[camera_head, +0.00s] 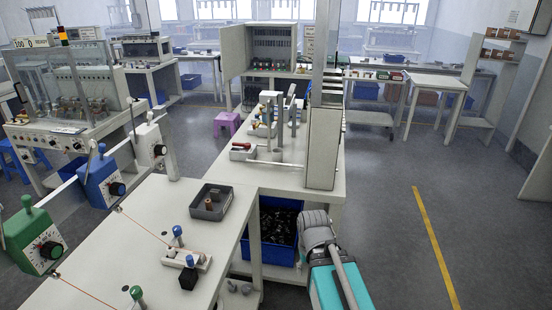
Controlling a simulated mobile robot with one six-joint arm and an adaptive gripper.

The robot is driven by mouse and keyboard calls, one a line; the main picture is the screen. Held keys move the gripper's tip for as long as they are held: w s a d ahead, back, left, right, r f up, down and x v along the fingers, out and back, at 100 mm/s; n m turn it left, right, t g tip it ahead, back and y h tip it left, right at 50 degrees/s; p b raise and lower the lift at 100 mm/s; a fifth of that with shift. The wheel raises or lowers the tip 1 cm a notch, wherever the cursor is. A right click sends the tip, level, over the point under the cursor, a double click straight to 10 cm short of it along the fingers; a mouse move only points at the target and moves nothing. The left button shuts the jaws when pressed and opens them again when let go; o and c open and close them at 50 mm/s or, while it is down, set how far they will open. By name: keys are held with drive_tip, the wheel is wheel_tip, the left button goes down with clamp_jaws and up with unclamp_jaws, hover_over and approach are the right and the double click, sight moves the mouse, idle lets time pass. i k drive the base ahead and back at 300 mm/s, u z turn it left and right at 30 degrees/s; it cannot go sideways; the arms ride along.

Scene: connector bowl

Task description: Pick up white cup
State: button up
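I cannot make out a white cup anywhere in the head camera view. Several small items on the far benches are too small to identify. Parts of my own grey and teal body show at the bottom right, but no gripper fingers are visible. A dark grey square bowl (211,203) with a small brown piece in it sits on the near white table (130,232).
Blue and green dial boxes (101,180) line the near table's left edge. A white fixture with a blue knob (178,234) and a black block (188,278) are on it. A blue bin (270,237) stands under the bench. The floor (390,220) at right is clear.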

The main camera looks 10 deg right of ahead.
sight(277, 157)
drive_tip(key=u, duration=0.05)
drive_tip(key=i, duration=0.95)
drive_tip(key=z, duration=0.05)
